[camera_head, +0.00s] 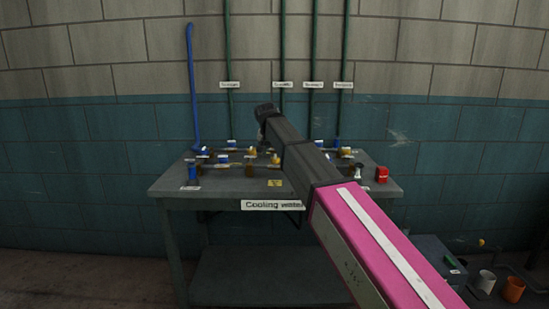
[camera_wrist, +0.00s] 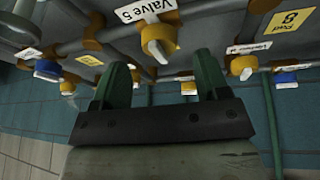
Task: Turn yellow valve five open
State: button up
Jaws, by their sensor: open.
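Valve five (camera_wrist: 160,34) shows in the wrist view as a yellow body with a pale handle. Its white "Valve 5" label (camera_wrist: 150,11) is beside it, and the picture is upside down. My gripper (camera_wrist: 160,62) is open, with its two green fingers apart and nothing between them. In the picture, the valve's handle appears just beyond the gap between the fingertips; I cannot tell whether they touch. In the head view my arm covers part of the bench, the fingers are not clear, and I cannot pick out valve five.
Other yellow valves (camera_wrist: 242,66) and blue-handled ones (camera_wrist: 284,77) sit close by on grey pipes. The pipework stands on a grey bench (camera_head: 235,185) against a wall. Orange (camera_head: 513,290) and white cups stand low at right.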

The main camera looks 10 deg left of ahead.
aim_at(275, 156)
jog(key=shift+x, duration=1.95)
jog(key=shift+c, duration=0.3)
jog(key=c, duration=0.9)
jog(key=shift+o, duration=0.3)
